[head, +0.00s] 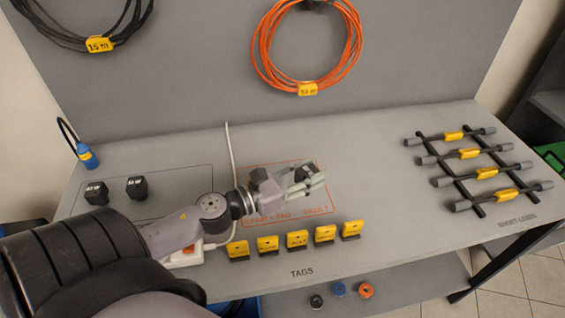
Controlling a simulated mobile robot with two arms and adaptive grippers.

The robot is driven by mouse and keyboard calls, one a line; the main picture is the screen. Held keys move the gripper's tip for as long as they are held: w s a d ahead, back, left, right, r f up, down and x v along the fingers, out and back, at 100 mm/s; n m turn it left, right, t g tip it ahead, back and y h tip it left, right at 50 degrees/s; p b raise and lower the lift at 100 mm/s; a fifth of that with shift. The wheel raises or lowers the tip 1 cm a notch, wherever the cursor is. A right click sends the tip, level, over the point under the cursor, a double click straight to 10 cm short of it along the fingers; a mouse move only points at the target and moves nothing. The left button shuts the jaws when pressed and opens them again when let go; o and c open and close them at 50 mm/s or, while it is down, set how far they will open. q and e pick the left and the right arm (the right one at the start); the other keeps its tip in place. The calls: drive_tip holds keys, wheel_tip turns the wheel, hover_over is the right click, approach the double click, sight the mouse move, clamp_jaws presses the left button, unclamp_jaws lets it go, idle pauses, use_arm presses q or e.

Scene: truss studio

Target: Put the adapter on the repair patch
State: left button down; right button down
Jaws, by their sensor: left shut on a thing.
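The repair patch (318,207) is a red-outlined rectangle with red lettering on the grey bench top, in the middle of the head view. My left gripper (308,182) is over its right part, shut on a small black adapter (304,172). Fingers partly hide the adapter, and I cannot tell whether it touches the bench. Two other black block-shaped adapters, one (97,193) and another (137,188), stand in a dark-outlined area at the left. My right gripper is not in view.
Several yellow tags (297,240) stand in a row along the front. A white cable (231,150) runs to a white-and-orange power strip (186,255) near my arm. A rack of short leads (478,168) is at right. The bench between patch and rack is clear.

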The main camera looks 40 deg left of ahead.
use_arm(q)
drive_tip(key=w+a+r+m+g+h+b, duration=0.1)
drive_tip(key=w+a+r+m+h+b, duration=0.15)
drive_tip(key=r, duration=0.35)
drive_tip(key=w+a+r+m+g+h+b, duration=0.1)
drive_tip(key=w+a+r+g+h+b, duration=0.15)
drive_tip(key=a+r, duration=0.2)
drive_tip(key=shift+t, duration=0.35)
drive_tip(key=f, duration=1.2)
drive_tip(key=d+f, duration=0.1)
drive_tip(key=f, duration=0.5)
drive_tip(key=shift+w+f, duration=0.1)
drive_tip(key=shift+f, duration=0.15)
drive_tip(key=shift+f, duration=0.1)
drive_tip(key=c, duration=1.5)
unclamp_jaws()
drive_tip(key=o, duration=0.4)
drive_tip(key=shift+o, duration=0.2)
